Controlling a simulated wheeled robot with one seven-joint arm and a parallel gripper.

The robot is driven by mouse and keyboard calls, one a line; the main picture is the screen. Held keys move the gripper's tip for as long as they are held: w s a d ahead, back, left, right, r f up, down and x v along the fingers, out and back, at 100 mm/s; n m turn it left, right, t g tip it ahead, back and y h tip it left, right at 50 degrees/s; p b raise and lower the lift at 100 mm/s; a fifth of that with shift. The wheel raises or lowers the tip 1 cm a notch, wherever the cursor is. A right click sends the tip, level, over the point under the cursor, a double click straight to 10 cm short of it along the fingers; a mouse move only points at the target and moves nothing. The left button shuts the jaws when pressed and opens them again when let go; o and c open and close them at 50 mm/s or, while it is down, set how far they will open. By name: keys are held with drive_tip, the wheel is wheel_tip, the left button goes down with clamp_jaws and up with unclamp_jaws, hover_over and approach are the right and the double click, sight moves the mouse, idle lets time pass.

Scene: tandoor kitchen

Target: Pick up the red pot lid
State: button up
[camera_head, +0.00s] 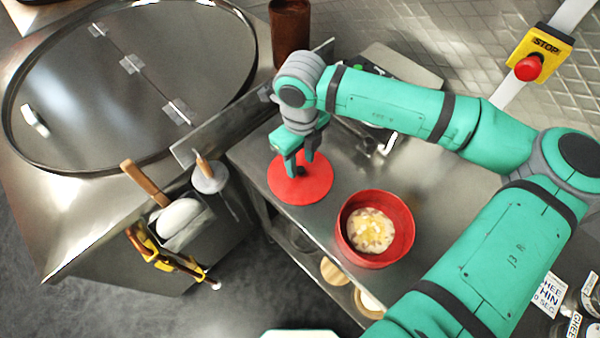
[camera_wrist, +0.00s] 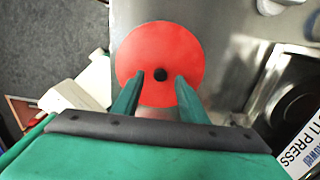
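The red pot lid (camera_head: 316,185) is a flat red disc lying on the steel counter, near its left end. A small black knob stands at its centre and shows in the wrist view of the lid (camera_wrist: 155,45). My gripper (camera_head: 300,168) is right over the lid, pointing down. In the wrist view, the two fingers of my gripper (camera_wrist: 160,76) are apart, one on each side of the knob, with gaps between. I cannot tell exactly how high the fingertips are above the lid.
A red pot (camera_head: 376,260) with pale food stands on the counter right of the lid. A large round tandoor cover (camera_head: 130,90) is at left. A utensil holder (camera_head: 195,235) hangs beside the counter. A brown cylinder (camera_head: 290,30) stands behind. A red stop button (camera_head: 529,68) is on the wall.

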drive_tip(key=shift+f, duration=1.1)
clamp_jaws()
drive_tip(key=shift+r, duration=0.15)
drive_tip(key=shift+r, duration=0.6)
drive_tip(key=s+a+r, duration=0.7)
drive_tip(key=s+r, duration=0.4)
drive_tip(key=shift+s+a+r, duration=0.3)
drive_tip(key=shift+a, duration=0.05)
drive_tip(key=shift+w, duration=0.15)
